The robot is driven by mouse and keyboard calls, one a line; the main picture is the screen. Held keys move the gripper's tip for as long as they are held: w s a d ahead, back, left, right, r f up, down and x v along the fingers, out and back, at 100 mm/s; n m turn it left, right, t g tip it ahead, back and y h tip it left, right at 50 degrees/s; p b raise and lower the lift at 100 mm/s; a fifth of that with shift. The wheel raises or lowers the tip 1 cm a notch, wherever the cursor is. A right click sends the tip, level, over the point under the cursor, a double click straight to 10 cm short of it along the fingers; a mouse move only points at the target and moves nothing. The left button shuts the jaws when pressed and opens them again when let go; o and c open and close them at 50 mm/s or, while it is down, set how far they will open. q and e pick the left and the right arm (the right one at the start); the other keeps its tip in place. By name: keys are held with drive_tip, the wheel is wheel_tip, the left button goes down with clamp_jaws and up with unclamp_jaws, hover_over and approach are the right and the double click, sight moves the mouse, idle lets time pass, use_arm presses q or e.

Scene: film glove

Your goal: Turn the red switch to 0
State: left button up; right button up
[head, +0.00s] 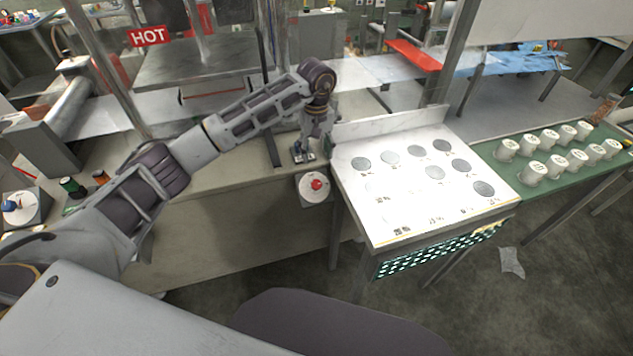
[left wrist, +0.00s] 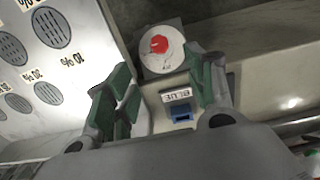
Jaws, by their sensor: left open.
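The red switch (head: 317,184) is a red knob on a round pale dial, set on a light box at the front edge of the bench. It also shows in the left wrist view (left wrist: 159,44), just beyond my fingertips. My left gripper (head: 304,155) is open and empty, pointing down behind the switch and apart from it. In the left wrist view its two green-padded fingers (left wrist: 163,75) stand either side of a small blue item with a label reading BLUE (left wrist: 178,97). The dial's markings are too small to read. My right gripper is not in view.
A white panel (head: 405,215) with several grey discs stands close to the right of the switch. A green table (head: 545,190) with several white cups is at the right.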

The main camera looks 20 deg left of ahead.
sight(316, 182)
use_arm(q)
wheel_tip(316, 182, down, 12)
drive_tip(key=shift+d+r+p, duration=0.1)
drive_tip(key=shift+r+p, duration=0.1)
drive_tip(key=shift+p, duration=0.6)
drive_tip(key=shift+f, duration=1.15)
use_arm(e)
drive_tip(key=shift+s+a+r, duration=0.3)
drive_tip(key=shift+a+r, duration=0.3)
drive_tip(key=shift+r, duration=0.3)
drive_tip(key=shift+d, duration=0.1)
use_arm(q)
drive_tip(key=shift+c, duration=0.3)
drive_tip(key=c, duration=0.9)
drive_tip(key=shift+c, duration=0.2)
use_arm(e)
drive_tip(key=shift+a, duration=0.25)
